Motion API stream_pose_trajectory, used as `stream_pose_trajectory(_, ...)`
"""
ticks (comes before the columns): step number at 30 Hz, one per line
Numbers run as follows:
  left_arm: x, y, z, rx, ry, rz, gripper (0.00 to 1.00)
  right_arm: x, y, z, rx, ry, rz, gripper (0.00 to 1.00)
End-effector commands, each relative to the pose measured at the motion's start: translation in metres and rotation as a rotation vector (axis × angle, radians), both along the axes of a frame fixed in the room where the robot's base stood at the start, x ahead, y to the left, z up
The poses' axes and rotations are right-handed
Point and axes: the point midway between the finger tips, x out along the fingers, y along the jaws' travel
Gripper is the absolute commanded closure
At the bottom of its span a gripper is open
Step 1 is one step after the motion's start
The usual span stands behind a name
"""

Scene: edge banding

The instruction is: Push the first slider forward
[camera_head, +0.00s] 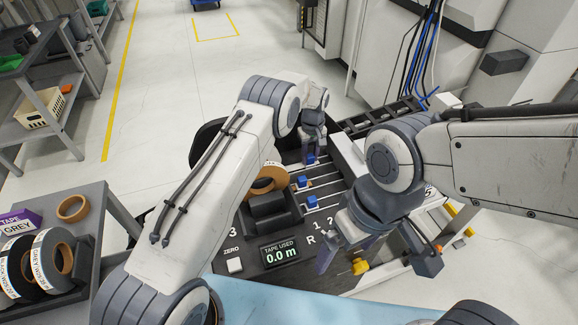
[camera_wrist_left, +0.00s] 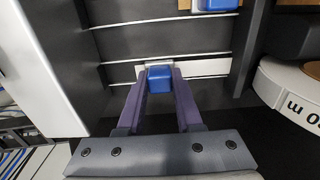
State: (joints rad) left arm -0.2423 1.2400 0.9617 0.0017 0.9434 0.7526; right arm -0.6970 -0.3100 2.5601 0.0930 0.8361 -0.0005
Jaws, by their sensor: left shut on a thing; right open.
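Three blue slider knobs sit on dark slotted tracks of the machine panel in the head view: a far one (camera_head: 311,159), a middle one (camera_head: 301,181) and a near one (camera_head: 312,202). My left gripper (camera_head: 312,151) is shut on the far knob. In the left wrist view its two fingers stand on either side of the blue knob (camera_wrist_left: 159,77), at a pale strip in the slot. Another blue knob (camera_wrist_left: 217,4) shows at that view's top edge. My right gripper (camera_head: 333,243) is open and empty over the panel's right side.
A tape-used display (camera_head: 281,252) reads 0.0 m, with a white zero button (camera_head: 234,265) beside it. A brown tape roll (camera_head: 270,178) sits left of the sliders. A cart with tape rolls (camera_head: 73,208) stands at left; a yellow knob (camera_head: 360,267) lies near my right gripper.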

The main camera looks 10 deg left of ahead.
Motion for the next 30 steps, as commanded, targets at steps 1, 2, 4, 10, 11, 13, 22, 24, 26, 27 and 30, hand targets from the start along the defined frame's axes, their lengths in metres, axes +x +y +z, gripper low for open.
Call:
stream_pose_trajectory(1,0.007,-0.01,-0.005,0.0,-0.016,-0.003,1.0,0.0,0.0,-0.014,0.0,0.0,0.0,0.0)
stream_pose_trajectory(2,0.008,-0.015,-0.004,0.0,-0.016,-0.004,1.0,0.0,0.0,-0.017,0.0,0.0,0.0,0.0)
stream_pose_trajectory(4,0.01,-0.022,-0.003,0.0,-0.015,-0.004,1.0,0.0,0.0,-0.022,0.0,0.0,0.0,0.0)
stream_pose_trajectory(10,0.011,-0.03,0.002,0.0,-0.012,0.0,1.0,0.0,0.0,-0.023,0.0,0.0,0.0,0.0)
stream_pose_trajectory(11,0.011,-0.03,0.002,-0.001,-0.012,0.0,1.0,0.0,0.0,-0.023,0.0,0.0,0.0,0.0)
stream_pose_trajectory(13,0.011,-0.03,0.002,-0.002,-0.013,0.0,1.0,0.0,0.0,-0.023,0.0,0.0,0.0,0.0)
stream_pose_trajectory(22,0.01,-0.03,0.003,-0.003,-0.012,0.001,0.53,0.0,0.0,-0.023,0.0,0.0,0.0,0.0)
stream_pose_trajectory(24,0.01,-0.029,0.002,-0.003,-0.011,0.001,0.53,0.0,0.0,-0.023,0.0,0.0,0.0,0.0)
stream_pose_trajectory(26,0.01,-0.028,0.002,-0.003,-0.01,0.002,0.53,0.0,0.0,-0.023,0.0,0.0,0.0,0.0)
stream_pose_trajectory(27,0.01,-0.028,0.002,-0.003,-0.01,0.003,0.53,0.0,0.0,-0.023,0.0,0.0,0.0,0.0)
stream_pose_trajectory(30,0.009,-0.027,0.002,-0.001,-0.008,0.003,0.53,0.0,0.0,-0.023,0.0,0.0,0.0,0.0)
